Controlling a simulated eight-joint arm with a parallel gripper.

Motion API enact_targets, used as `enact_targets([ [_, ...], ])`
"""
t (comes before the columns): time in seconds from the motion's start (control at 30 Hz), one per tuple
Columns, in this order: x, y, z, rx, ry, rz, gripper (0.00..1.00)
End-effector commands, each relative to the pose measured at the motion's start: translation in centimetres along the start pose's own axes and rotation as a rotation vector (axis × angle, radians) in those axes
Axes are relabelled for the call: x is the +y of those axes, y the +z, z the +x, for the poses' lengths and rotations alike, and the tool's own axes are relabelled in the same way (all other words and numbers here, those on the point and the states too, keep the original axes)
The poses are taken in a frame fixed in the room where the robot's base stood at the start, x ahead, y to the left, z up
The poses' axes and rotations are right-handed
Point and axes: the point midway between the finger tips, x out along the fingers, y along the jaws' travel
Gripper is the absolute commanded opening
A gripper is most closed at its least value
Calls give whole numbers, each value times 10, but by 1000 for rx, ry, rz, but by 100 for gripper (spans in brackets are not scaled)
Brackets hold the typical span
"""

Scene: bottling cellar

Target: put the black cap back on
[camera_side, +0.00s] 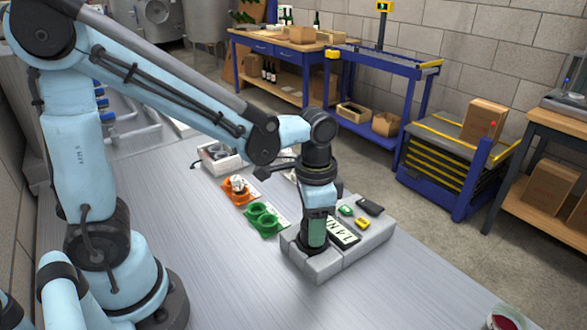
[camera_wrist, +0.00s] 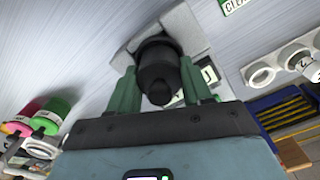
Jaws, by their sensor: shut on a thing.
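My gripper (camera_side: 313,236) points down over the front left of a grey block (camera_side: 325,266) on the bench. In the wrist view my gripper (camera_wrist: 160,88) has its green fingers on both sides of a black round cap (camera_wrist: 157,70), shut on it. Behind the cap, a wider dark ring (camera_wrist: 160,42) shows against the grey block (camera_wrist: 190,30). Whether the cap sits on a fitting there or is just above it, I cannot tell. In the side view the fingers largely hide the cap.
The block carries a letter plate (camera_side: 343,231), green and yellow pieces (camera_side: 361,223) and a black handle-like piece (camera_side: 370,206). Green holder (camera_side: 265,220) and orange holder (camera_side: 240,190) stand to the left.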

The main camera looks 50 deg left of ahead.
Motion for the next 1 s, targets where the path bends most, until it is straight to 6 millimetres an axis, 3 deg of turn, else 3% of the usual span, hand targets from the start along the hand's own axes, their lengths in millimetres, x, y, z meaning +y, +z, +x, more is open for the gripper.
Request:
enact_targets([
  [1.0,0,0,5,0,0,0,20],
])
